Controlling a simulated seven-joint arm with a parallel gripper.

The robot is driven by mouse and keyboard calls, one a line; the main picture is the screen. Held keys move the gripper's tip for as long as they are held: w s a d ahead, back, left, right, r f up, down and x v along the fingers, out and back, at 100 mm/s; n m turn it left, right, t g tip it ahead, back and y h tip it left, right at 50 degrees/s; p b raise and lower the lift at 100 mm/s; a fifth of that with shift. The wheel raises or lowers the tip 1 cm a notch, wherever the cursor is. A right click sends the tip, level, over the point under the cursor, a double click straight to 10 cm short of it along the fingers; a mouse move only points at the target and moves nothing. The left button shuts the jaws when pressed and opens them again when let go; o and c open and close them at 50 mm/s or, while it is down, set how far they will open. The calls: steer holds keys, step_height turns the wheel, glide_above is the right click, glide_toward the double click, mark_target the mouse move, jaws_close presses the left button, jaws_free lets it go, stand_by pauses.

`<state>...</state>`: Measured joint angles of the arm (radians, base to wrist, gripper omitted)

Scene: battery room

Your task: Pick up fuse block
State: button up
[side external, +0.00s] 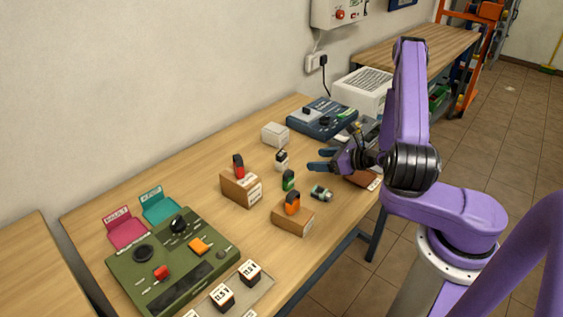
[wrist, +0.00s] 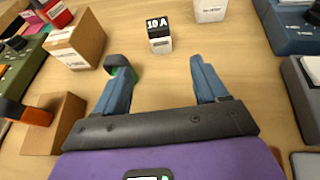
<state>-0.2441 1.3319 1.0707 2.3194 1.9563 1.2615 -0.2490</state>
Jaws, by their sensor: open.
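The fuse block, a small white block with a black top marked "10 A" (wrist: 159,36), stands upright on the table in the wrist view, ahead of and between my fingertips. It appears in the side view as a small black-and-white block (side external: 281,161), left of my fingers. My gripper (side external: 317,160) is open and empty above the table, and apart from the block. In the wrist view its two blue fingers (wrist: 160,72) are spread wide. A green-and-dark piece (wrist: 121,64) shows beside the left fingertip, partly hidden by it; whether they touch is unclear.
Cardboard blocks with a red piece (side external: 239,164) and an orange piece (side external: 292,202) stand nearby. A small green-grey part (side external: 321,193) lies below my gripper. A white box (side external: 275,134) and a dark blue device (side external: 322,118) stand behind. A green panel (side external: 170,262) occupies the front left.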

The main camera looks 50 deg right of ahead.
mark_target(277, 159)
steer(key=x, duration=1.7)
steer(key=shift+f, duration=0.1)
steer(key=c, duration=1.1)
